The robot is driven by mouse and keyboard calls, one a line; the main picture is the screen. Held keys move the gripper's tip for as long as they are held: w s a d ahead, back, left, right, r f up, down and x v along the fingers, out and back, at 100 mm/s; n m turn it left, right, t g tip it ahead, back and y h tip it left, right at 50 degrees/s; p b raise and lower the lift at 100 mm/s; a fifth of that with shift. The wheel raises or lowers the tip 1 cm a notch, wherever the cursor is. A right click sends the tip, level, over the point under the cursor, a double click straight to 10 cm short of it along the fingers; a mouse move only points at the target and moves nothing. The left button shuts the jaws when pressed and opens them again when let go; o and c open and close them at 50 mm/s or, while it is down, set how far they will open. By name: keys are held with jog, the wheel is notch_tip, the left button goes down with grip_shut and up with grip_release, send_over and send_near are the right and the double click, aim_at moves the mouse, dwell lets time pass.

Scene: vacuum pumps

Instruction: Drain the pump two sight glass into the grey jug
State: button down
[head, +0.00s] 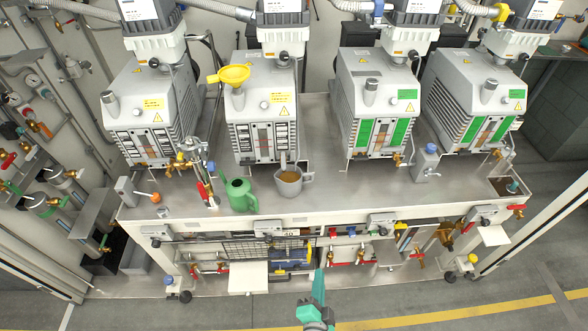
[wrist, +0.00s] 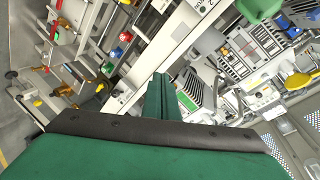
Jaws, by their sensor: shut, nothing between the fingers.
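Pump two (head: 262,120) is the second grey pump from the left on the bench, with a yellow funnel (head: 234,75) on top. Its front panel (head: 265,137) has a narrow reddish strip, but I cannot make out the sight glass level. The grey jug (head: 278,187) stands upright on the bench below the pump's front and holds brown liquid (head: 290,176). A pale spout-like part reaches down over it. My gripper (head: 319,274) is shut and empty, in front of the bench edge and apart from the jug. Its green fingers also show in the wrist view (wrist: 160,80).
A green can (head: 241,196) stands just left of the jug. Red-handled tools and brass fittings (head: 203,190) lie farther left. Below the bench top are a wire basket (head: 275,249), valves and a white shelf (head: 248,279).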

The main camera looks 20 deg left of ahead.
aim_at(283, 162)
jog(key=w+a+r+m+y, duration=0.1)
jog(key=w+a+r+y, duration=0.4)
jog(key=w, duration=0.6)
jog(key=w+a+r+m+y, duration=0.1)
jog(key=w+a+r+y, duration=0.2)
jog(key=w+r, duration=0.6)
jog(key=w+a+f, duration=0.1)
jog(key=w+a, duration=0.6)
jog(key=a, duration=0.3)
jog(key=shift+w, duration=0.3)
jog(key=shift+f, duration=0.1)
